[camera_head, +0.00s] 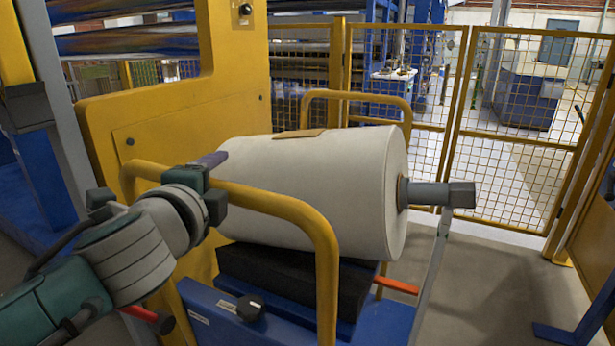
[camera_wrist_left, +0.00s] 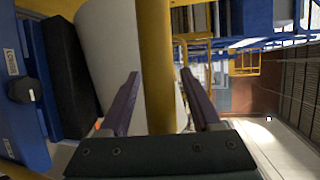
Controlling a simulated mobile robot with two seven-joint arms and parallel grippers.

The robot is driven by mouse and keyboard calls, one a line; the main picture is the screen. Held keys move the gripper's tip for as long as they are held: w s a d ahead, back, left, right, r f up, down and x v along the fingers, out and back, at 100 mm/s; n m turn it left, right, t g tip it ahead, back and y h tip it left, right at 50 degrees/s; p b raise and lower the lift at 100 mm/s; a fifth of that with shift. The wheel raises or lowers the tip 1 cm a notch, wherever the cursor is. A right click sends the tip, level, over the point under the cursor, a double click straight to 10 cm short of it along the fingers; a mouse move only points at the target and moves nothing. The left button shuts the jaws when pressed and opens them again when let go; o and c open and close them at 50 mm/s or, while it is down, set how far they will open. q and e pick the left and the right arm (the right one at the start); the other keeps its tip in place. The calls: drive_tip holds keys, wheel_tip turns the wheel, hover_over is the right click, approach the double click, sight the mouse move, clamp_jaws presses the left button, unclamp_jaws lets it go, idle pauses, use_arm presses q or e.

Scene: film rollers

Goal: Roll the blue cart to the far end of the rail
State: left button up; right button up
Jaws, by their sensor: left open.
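The blue cart (camera_head: 375,322) carries a large white roll (camera_head: 305,190) on a black cradle (camera_head: 280,282). Yellow tube handles rise on the cart, and the near handle (camera_head: 322,238) crosses in front of the roll. My left gripper (camera_head: 212,160) is at the left part of this near handle. In the left wrist view the yellow handle (camera_wrist_left: 156,60) runs between the two purple fingers of my open gripper (camera_wrist_left: 162,95). Whether a finger touches the bar cannot be told. The rail is not clearly visible. My right gripper is out of view.
A yellow machine frame (camera_head: 160,125) stands directly behind and left of the roll. A yellow mesh fence (camera_head: 505,130) closes off the back. A grey shaft (camera_head: 440,194) sticks out of the roll's right end. Grey floor (camera_head: 490,290) is clear at the right.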

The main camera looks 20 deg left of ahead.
use_arm(q)
drive_tip(key=shift+c, duration=0.3)
clamp_jaws()
idle(1.1)
